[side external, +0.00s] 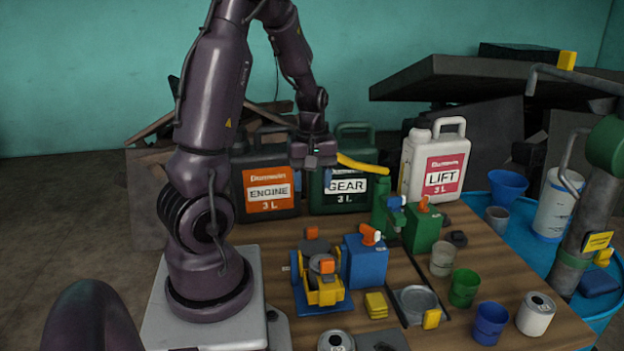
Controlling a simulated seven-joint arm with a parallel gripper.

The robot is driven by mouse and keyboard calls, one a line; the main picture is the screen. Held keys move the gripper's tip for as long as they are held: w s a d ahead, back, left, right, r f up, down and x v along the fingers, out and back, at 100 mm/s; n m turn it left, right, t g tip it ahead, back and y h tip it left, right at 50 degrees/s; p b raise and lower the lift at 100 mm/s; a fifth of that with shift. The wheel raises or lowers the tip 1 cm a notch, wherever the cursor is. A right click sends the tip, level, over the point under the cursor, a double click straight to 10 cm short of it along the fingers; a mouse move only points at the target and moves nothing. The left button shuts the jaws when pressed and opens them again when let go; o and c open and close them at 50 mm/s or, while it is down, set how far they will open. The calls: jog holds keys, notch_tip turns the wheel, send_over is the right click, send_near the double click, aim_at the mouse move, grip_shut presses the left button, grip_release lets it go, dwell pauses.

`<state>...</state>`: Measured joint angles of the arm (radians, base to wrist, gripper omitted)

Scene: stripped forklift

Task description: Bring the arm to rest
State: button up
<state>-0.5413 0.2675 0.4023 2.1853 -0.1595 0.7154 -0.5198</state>
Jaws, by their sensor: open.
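My arm stands at the left of the wooden table (482,268) and arches up and over to the right. My gripper (318,178) points down in front of the ENGINE jug (267,190) and the GEAR jug (345,192). It is open, with nothing visible between its fingers. It hangs above the tabletop, behind a blue box with an orange top (362,262) and a blue-and-yellow device (322,284). The fingertips are small and partly lost against the dark jugs.
The white LIFT jug (436,165) stands at the back right. A green box (422,230), a green cup (464,288), a blue cup (490,323) and a white can (536,314) crowd the right side. A blue drum (545,255) with a funnel (507,186) stands beyond.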

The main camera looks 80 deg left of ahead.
dwell(0.3)
jog(key=d+r+m+t, duration=0.2)
jog(key=d+r+m, duration=0.6)
jog(key=d, duration=0.4)
jog(key=d+r+m+t, duration=0.3)
jog(key=d+r+m, duration=0.4)
jog(key=d+m, duration=0.3)
jog(key=d, duration=0.3)
jog(key=shift+r+t, duration=0.3)
jog(key=shift+r, duration=0.1)
